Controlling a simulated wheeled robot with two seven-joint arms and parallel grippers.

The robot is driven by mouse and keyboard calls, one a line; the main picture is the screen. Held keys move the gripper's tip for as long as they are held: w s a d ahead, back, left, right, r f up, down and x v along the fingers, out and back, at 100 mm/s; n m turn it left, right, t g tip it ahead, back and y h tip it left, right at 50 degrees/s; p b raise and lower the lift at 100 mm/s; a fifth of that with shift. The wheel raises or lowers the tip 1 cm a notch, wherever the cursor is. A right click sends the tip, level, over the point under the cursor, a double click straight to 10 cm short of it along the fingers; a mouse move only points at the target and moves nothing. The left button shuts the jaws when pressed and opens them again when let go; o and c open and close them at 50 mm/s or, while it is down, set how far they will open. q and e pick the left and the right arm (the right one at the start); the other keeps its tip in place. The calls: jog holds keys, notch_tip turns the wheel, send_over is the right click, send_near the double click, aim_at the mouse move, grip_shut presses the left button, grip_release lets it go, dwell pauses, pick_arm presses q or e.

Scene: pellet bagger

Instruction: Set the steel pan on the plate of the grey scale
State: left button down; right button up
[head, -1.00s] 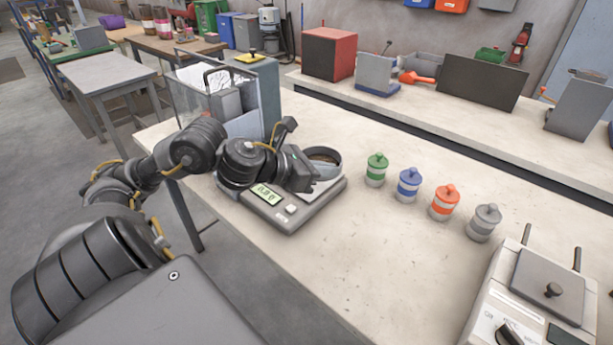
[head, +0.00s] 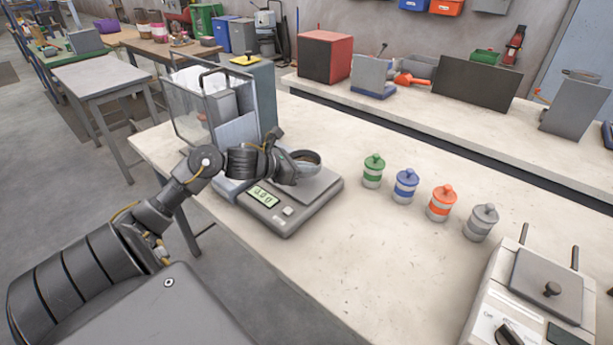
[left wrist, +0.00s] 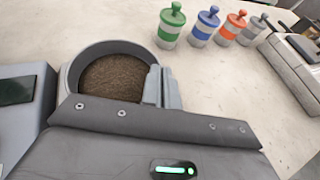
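The steel pan (head: 311,166) is round and grey, and it is at the far part of the grey scale (head: 284,224) in the head view. In the left wrist view the pan (left wrist: 75,72) holds brown granular material. My left gripper (head: 292,170) is at the pan's near side, with its fingers (left wrist: 162,88) closed at the pan's wall. The scale's square plate (head: 318,187) shows bare at its front and right. Whether the pan touches the plate is hidden by my gripper. The display is lit and seems to read zeros. My right gripper is out of view.
Green (head: 373,171), blue (head: 405,186), orange (head: 441,203) and grey (head: 481,222) lidded jars stand right of the scale. A clear-sided bin (head: 190,110) and a grey-blue box (head: 255,90) stand behind it. A sealer-like machine (head: 535,300) is front right. The table's middle is clear.

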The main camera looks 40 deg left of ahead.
aim_at(302, 177)
pick_arm(q)
jog(key=shift+w+a+f, duration=0.1)
jog(key=shift+a+f, duration=0.05)
jog(key=shift+f, duration=0.1)
notch_tip(302, 177, down, 2)
jog(key=shift+f+p, duration=0.1)
jog(key=shift+p, duration=0.6)
jog(key=shift+f, duration=0.45)
jog(key=shift+f, duration=0.1)
jog(key=shift+f+b, duration=0.15)
jog(key=shift+b, duration=0.15)
jog(key=c, duration=1.7)
grip_release()
jog(key=shift+r, duration=0.2)
